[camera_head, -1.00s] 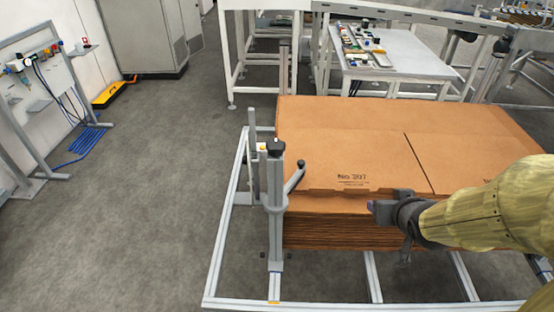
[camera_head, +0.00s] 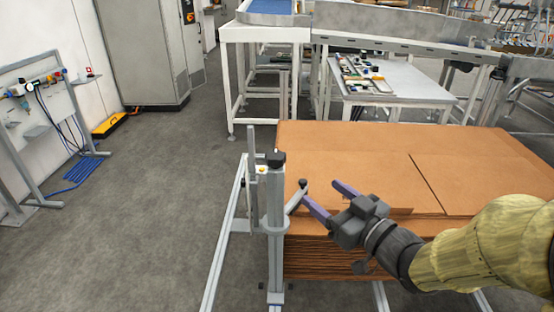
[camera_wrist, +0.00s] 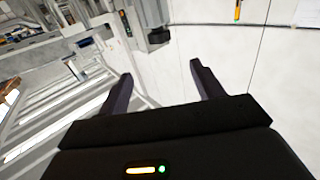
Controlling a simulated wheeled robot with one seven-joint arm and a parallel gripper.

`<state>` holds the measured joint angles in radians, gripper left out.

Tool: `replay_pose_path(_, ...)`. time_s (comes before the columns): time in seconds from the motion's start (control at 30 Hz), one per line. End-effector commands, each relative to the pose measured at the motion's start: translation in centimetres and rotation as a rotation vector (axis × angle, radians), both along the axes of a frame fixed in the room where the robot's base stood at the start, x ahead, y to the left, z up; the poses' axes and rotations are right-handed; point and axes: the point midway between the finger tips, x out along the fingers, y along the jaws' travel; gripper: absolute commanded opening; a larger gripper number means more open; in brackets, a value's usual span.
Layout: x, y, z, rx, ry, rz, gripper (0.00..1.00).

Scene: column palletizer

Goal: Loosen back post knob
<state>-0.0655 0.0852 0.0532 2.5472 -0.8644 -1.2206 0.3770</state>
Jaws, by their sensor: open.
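A grey post (camera_head: 275,240) with a black cap (camera_head: 276,157) stands at the left front corner of the cardboard stack in the head view. I cannot tell for certain which part is the back post knob. My gripper (camera_head: 319,191) is open and empty over the stack's near left part, right of the posts. Its left fingertip appears close to the lever's end; I cannot tell if they touch. Both fingers (camera_wrist: 160,72) show apart in the wrist view.
The brown cardboard stack (camera_head: 350,150) lies below and behind my gripper. A pale metal frame (camera_head: 222,245) runs along the floor beside it. A small table (camera_head: 405,75) with parts and a conveyor (camera_head: 400,35) stand behind.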

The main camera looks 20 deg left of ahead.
Motion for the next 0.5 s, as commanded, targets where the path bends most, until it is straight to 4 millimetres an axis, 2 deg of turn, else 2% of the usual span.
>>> replay_pose_path(0.5, 1.6, 2.0, 0.4, 0.0, 0.006, 0.001, 0.66)
